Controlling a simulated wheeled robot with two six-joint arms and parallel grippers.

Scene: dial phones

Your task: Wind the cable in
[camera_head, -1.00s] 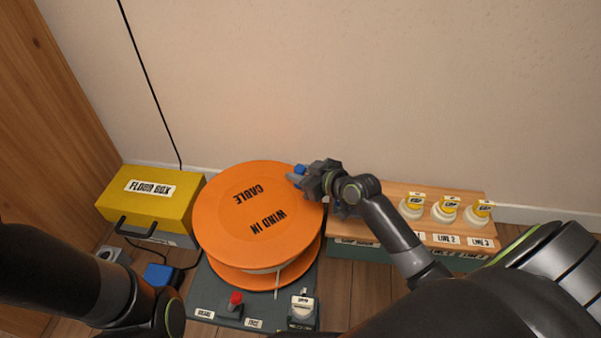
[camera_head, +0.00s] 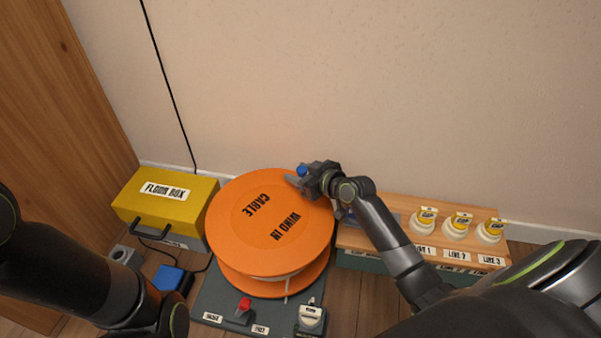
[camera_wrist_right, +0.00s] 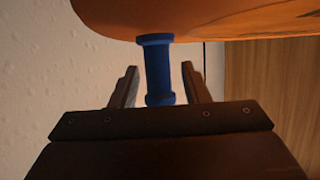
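The orange cable drum (camera_head: 235,215), marked "CABLE" and "WIND IN", sits on a dark base (camera_head: 207,297). A blue crank knob (camera_head: 302,170) stands at its upper right rim. My right gripper (camera_head: 296,180) is at this knob. In the right wrist view the blue knob (camera_wrist_right: 158,70) is between the two fingers (camera_wrist_right: 158,88), with a gap visible on each side, so the gripper looks open around it. A short pale strand (camera_head: 286,292) shows under the drum. My left arm is at the lower left and its gripper is out of view.
A yellow floor box (camera_head: 165,203) stands left, with a black cable (camera_head: 170,85) above it. A blue block (camera_head: 168,278) lies below it. A red knob (camera_head: 244,304) and a white-topped switch (camera_head: 311,316) are at the base's front. A wooden panel (camera_head: 390,208) with three plugs is right.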

